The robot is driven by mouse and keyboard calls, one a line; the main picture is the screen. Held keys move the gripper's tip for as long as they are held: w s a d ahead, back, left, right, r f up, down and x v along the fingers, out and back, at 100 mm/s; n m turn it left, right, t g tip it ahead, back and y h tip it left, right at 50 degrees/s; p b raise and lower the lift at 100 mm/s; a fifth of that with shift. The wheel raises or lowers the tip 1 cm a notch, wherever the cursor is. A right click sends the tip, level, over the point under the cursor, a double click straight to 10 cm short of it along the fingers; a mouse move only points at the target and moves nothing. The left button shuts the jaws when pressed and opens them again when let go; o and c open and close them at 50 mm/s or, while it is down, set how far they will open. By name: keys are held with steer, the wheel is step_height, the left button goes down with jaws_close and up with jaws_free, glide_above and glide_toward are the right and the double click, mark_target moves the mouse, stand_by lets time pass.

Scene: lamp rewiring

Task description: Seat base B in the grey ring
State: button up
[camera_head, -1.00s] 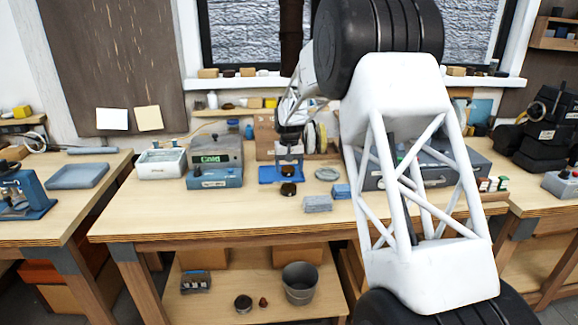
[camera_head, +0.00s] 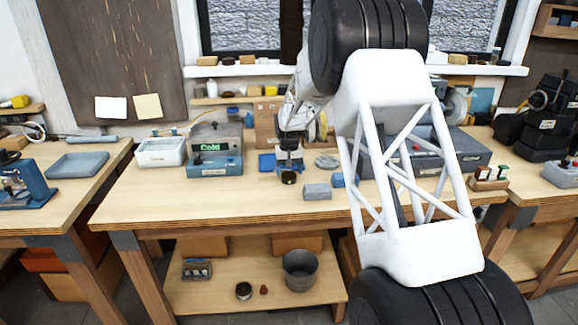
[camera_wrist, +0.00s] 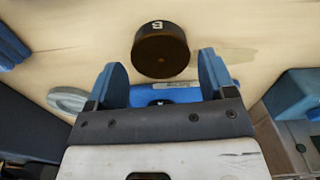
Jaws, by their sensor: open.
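Base B (camera_wrist: 160,52) is a short dark brown-black cylinder with a white "B" on its side. It stands on the wooden bench and also shows in the head view (camera_head: 289,178). My gripper (camera_wrist: 161,62) is open, its two blue fingers pointing at base B, one to either side of it. There are gaps between fingers and base; I cannot tell how far the tips reach past it. In the head view my gripper (camera_head: 289,165) is just above and behind base B. The grey ring (camera_head: 327,161) lies flat on the bench to the right; it is at the left in the wrist view (camera_wrist: 68,98).
A blue labelled tray (camera_wrist: 178,94) lies behind base B. Grey-blue blocks (camera_head: 317,191) stand to its right. A blue device with a "Cold" display (camera_head: 213,152) and a white tray (camera_head: 161,152) stand to the left. The bench front left is clear.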

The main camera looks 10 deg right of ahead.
mark_target(289, 175)
steer(key=shift+f, duration=0.4)
steer(key=c, duration=0.7)
steer(key=shift+r, duration=2.5)
